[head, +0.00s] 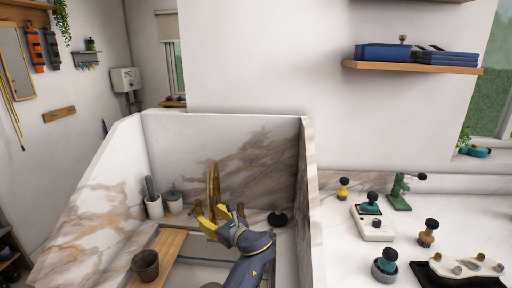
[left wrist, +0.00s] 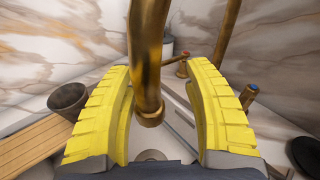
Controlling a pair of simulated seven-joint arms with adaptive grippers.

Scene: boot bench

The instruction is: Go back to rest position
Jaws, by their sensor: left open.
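My left gripper (head: 212,215) is over the marble-walled sink in the head view, its yellow fingers spread. It also shows in the left wrist view (left wrist: 160,70), with the fingers wide apart and nothing gripped. The brass tap (head: 214,180) stands right behind the gripper in the head view. In the left wrist view the tap's spout (left wrist: 148,60) hangs between the two fingers in the picture; I cannot tell whether it touches either one. My right gripper is in neither view.
Marble walls (head: 84,205) enclose the sink. A dark cup (head: 145,264) stands by a wooden board (head: 172,242). Two white pots (head: 154,207) (head: 175,204) stand at the back. A black round object (head: 277,219) lies right. Several small tools cover the right counter (head: 345,262).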

